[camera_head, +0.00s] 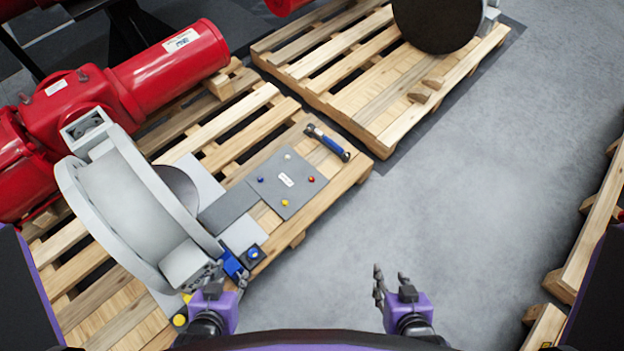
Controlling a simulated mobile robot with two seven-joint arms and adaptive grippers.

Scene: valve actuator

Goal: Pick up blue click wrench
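A blue and black tool with a long blue grip (327,141), which looks like the click wrench, lies on the wooden pallet near its right corner, beyond a grey plate. My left gripper (225,276) is low in the view at the pallet's front edge, well short of this tool. Its fingers look spread, close to a small blue block (232,266); I cannot tell if they touch it. My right gripper (391,279) is open and empty above the bare floor, also well short of the tool.
The pallet (345,183) also bears a grey plate (286,181) with coloured knobs, a large grey valve body (125,205) and a red actuator (165,80). Another pallet (350,65) stands behind, and one at the right edge (590,230). The grey floor (470,190) between is clear.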

